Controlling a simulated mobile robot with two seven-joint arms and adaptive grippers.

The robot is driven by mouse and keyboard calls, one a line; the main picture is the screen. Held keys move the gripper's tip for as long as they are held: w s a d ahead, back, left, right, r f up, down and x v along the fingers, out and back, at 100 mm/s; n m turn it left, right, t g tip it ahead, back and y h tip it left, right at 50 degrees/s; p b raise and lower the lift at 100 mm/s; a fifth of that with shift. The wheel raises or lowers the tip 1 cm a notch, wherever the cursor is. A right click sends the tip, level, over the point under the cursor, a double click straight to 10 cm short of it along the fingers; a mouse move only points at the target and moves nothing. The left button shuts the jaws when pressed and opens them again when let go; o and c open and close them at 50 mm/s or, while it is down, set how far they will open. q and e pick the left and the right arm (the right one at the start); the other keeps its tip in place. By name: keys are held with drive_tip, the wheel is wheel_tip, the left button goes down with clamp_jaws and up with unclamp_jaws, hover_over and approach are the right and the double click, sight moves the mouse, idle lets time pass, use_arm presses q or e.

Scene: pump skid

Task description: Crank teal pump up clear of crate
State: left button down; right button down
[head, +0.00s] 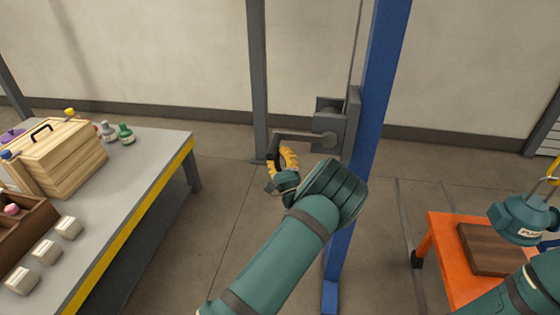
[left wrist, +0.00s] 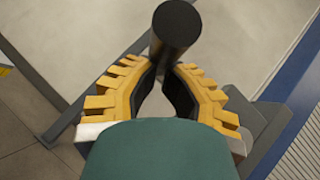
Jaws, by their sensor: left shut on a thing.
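The hand crank (head: 300,135) is a grey arm on the winch box (head: 330,120), fixed to the blue post (head: 378,90). The crank arm points left. My left gripper (head: 282,163) has yellow fingers and is shut on the crank handle, whose dark round end (left wrist: 175,28) shows between the fingers in the left wrist view. The teal pump (head: 517,220), with a white label, is at the right edge under a yellow hook (head: 551,170). The brown crate (head: 484,251) is below and left of it; I cannot tell the gap between them. My right gripper is out of view.
The crate rests on an orange cart (head: 440,232). At left, a grey table (head: 150,150) with a yellow edge carries a wooden box (head: 65,150), small bottles and pale blocks. A grey post (head: 258,70) stands behind the crank. Floor between table and blue post is clear.

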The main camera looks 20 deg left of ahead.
use_arm(q)
drive_tip(key=shift+a+r, duration=0.3)
drive_tip(key=shift+r, duration=0.25)
drive_tip(key=shift+a, duration=0.1)
drive_tip(key=w+f+b+v, duration=0.1)
drive_tip(key=w+f+v, duration=0.1)
drive_tip(key=v, duration=1.1)
drive_tip(key=shift+f+b, duration=0.15)
drive_tip(key=shift+b, duration=0.15)
